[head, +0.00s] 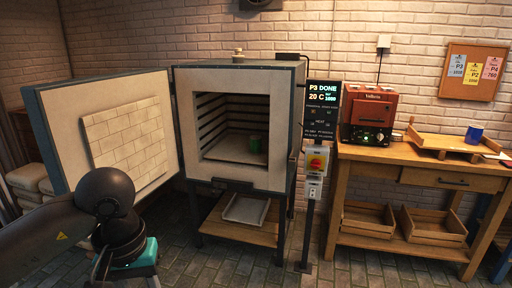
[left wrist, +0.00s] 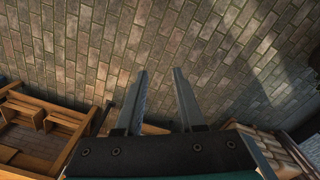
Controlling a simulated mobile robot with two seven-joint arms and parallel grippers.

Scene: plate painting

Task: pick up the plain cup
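A blue cup (head: 474,134) stands on a wooden tray at the right end of the workbench. Both look small; I cannot make out whether either bears a pattern. My left gripper (left wrist: 160,70) is open and empty in the left wrist view, with brick-paved floor beyond its fingers. In the head view my left arm hangs in front of the kiln door, well away from both cups. My right gripper is not in view.
The kiln door (head: 60,125) is swung open to the left. A control post (head: 316,160) stands between the kiln and the workbench (head: 425,158). An orange-red machine (head: 369,117) sits on the bench. Wooden trays lie on its lower shelf. The paved floor in front is clear.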

